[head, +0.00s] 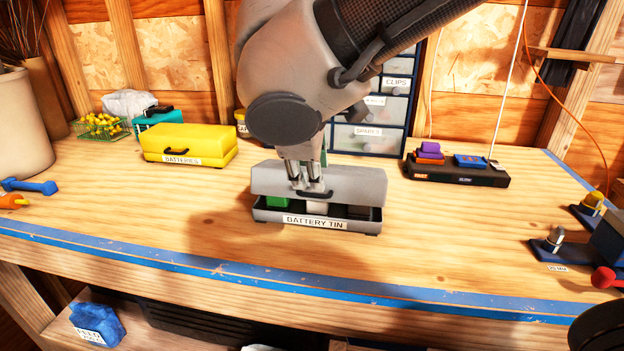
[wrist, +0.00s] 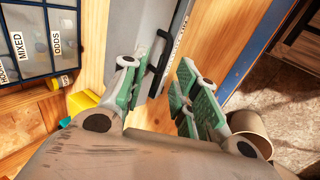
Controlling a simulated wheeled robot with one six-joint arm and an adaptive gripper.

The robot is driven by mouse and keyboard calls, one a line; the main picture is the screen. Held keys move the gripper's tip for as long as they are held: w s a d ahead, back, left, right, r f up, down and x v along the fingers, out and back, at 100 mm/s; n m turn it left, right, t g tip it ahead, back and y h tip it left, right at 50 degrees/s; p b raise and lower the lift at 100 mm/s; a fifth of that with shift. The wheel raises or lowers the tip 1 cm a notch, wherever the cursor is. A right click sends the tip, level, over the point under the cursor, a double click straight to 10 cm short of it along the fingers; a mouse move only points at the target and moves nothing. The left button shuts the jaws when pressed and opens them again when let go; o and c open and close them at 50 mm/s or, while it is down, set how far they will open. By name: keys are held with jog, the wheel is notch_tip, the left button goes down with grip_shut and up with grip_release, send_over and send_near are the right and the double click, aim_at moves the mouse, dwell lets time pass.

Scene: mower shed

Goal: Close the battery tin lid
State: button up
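The battery tin (head: 318,222) is a grey box with a "BATTERY TIN" label, standing near the front of the workbench. Its lid (head: 350,182) is partly open, with a gap at the front. Through the gap I see a green item (head: 278,202), a white one and a dark one. The lid has a dark handle (head: 316,194) on its front, also visible in the wrist view (wrist: 160,60). My gripper (head: 304,184) is at the lid's front by the handle. In the wrist view its green-padded fingers (wrist: 170,88) are apart, with the handle near the left finger; contact is unclear.
A yellow batteries case (head: 190,142) stands at the back left. A dark charger base (head: 456,172) with purple, red and blue blocks is at the right. A drawer cabinet (head: 372,128) stands behind the tin. The bench's blue-taped front edge (head: 300,283) is close; bench beside the tin is clear.

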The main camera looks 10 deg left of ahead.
jog(key=v, duration=0.7)
